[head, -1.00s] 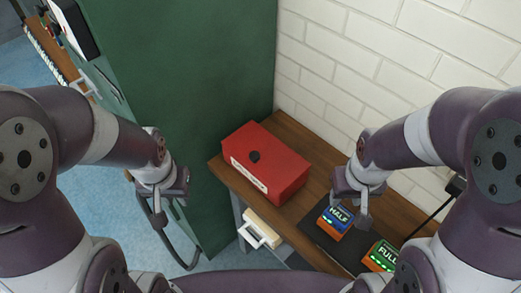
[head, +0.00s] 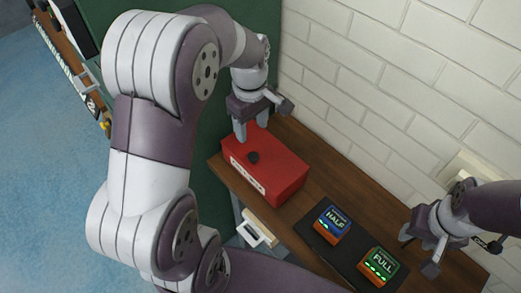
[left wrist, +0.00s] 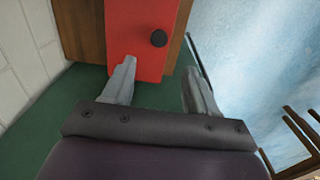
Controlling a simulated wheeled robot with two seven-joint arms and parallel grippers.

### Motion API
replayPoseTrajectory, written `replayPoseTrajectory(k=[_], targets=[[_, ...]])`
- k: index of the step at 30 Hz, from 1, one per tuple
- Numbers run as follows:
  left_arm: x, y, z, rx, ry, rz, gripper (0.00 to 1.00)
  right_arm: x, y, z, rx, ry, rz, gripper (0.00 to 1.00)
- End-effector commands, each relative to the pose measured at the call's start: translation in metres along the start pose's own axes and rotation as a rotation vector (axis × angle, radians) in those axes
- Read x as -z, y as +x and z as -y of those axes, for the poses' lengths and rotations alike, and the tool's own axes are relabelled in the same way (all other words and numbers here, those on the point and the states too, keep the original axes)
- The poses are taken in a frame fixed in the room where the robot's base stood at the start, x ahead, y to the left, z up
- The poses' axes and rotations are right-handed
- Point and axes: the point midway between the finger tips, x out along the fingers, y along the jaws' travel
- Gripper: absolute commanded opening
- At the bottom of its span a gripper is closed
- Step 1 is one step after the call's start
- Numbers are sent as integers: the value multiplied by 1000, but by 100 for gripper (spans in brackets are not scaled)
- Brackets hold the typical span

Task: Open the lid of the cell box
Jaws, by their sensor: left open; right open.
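The red cell box (head: 275,180) sits on the wooden bench with its lid shut. A round black knob (head: 253,157) stands on the lid, and a white label is on the box's front side. My left gripper (head: 252,126) is open and empty, pointing down at the box's far left edge, behind the knob. In the left wrist view the open fingers (left wrist: 157,72) straddle the near edge of the box (left wrist: 128,35), with the knob (left wrist: 158,38) beyond the fingertips. Contact cannot be told. My right gripper (head: 419,254) is open and empty, right of the battery blocks.
Blocks marked HALF (head: 332,222) and FULL (head: 379,265) stand on a dark mat right of the box. A white brick wall (head: 400,90) runs behind the bench (head: 300,145). A green cabinet (head: 215,140) stands left of the box.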

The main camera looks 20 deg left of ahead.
Motion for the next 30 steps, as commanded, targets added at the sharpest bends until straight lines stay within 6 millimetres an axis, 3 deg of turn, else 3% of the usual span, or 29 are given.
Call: replayPoseTrajectory(k=[12, 18, 25, 30], targets=[[-1, 95, 1, 2, 4, 1, 58, 2, -19, 0, 0, 0, 0, 43], [0, 113, 0, -1, 5, 0, 58, 2, -21, 0, 0, 0, 0, 43], [0, 114, 0, -2, 5, -1, 58, 2, -20, 0, 0, 0, 0, 43], [0, 114, 0, -1, 5, -1, 3, 2, -20, 0, 0, 0, 0, 43]])
